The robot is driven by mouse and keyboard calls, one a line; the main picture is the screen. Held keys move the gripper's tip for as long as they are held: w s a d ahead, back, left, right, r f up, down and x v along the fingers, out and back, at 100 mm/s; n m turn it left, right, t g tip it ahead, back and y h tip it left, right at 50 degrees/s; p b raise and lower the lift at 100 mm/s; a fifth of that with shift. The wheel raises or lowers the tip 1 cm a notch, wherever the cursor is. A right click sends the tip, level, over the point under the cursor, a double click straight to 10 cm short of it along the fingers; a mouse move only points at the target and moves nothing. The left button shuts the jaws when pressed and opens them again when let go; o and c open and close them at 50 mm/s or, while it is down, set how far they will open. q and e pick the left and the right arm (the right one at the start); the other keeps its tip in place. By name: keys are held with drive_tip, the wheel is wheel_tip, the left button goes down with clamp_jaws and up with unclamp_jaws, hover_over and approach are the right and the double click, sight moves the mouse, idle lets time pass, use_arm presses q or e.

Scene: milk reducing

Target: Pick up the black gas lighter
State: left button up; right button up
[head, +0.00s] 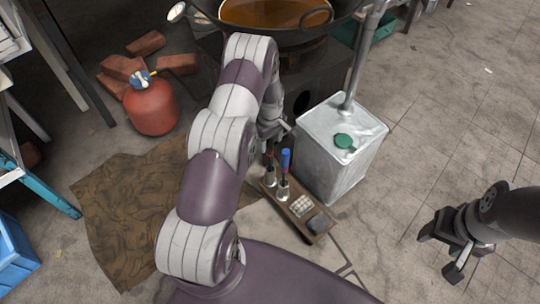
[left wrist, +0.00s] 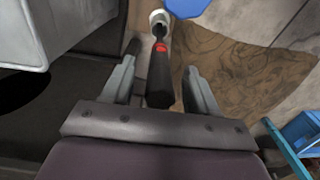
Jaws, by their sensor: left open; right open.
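The black gas lighter (head: 269,163) stands upright in a small holder on a narrow wooden board, partly hidden by my left arm. In the left wrist view the black lighter (left wrist: 160,78), with a red mark near its far end, lies between the two fingers of my left gripper (left wrist: 160,68). The fingers are open, with a gap on both sides of it. In the head view my left gripper (head: 271,128) is mostly hidden behind its own wrist. A blue-topped lighter (head: 285,160) stands beside the black one. My right gripper (head: 443,250) is open and empty over the floor at right.
A silver metal can (head: 340,165) with a green cap stands right beside the wooden board (head: 313,238). A large wok (head: 275,22) of brown liquid is behind. A red gas cylinder (head: 152,107), bricks (head: 147,43) and brown cloth (head: 125,205) lie left.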

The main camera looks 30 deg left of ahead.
use_arm(q)
wheel_tip(320, 180, down, 2)
drive_tip(key=shift+r, duration=0.1)
use_arm(e)
drive_tip(key=shift+f, duration=0.45)
use_arm(q)
clamp_jaws()
drive_tip(key=shift+r, duration=0.1)
